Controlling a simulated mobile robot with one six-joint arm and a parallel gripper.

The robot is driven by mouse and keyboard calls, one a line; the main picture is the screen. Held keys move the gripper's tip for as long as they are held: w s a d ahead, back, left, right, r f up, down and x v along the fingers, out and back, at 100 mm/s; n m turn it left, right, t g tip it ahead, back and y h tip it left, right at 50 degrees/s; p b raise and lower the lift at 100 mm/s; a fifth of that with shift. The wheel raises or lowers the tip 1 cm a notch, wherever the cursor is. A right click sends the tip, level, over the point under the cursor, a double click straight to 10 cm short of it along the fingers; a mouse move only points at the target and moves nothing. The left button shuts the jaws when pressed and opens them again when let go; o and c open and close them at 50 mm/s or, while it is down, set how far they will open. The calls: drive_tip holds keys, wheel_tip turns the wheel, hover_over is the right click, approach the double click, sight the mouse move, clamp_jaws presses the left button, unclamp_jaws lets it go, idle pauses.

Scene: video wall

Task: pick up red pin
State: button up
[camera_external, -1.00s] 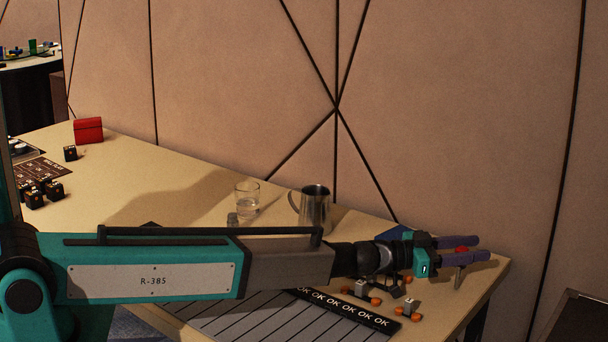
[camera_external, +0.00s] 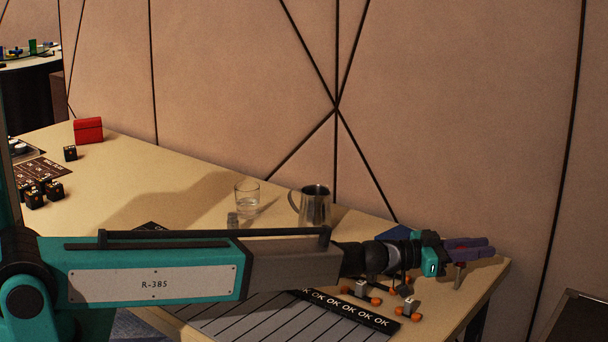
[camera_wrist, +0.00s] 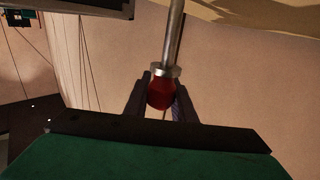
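The red pin has a round red head (camera_wrist: 160,94), a metal collar and a long metal shaft. In the wrist view the head sits between the two dark fingertips of my gripper (camera_wrist: 161,100), which press close on both sides. The shaft runs away toward the top of that view. In the external view my gripper (camera_external: 470,246) is at the right end of the table, its purple fingers close together. The pin's shaft (camera_external: 458,279) shows below them, near the table; I cannot tell if it touches. The head is mostly hidden there by the fingers.
The table (camera_external: 170,190) carries a metal mug (camera_external: 316,206), a glass (camera_external: 247,198), small grey pieces with orange ends (camera_external: 409,309) and an OK-marked panel (camera_external: 345,313). A red box (camera_external: 88,130) and dark cubes stand at the far left. A wall rises behind.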

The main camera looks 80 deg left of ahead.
clamp_jaws()
drive_tip(key=s+d+r, duration=0.2)
drive_tip(key=s, duration=0.5)
drive_tip(key=s+d+r, duration=0.2)
drive_tip(key=s+r, duration=0.1)
drive_tip(key=s, duration=0.5)
drive_tip(key=shift+s+d, duration=0.2)
drive_tip(key=shift+d, duration=0.05)
idle(0.9)
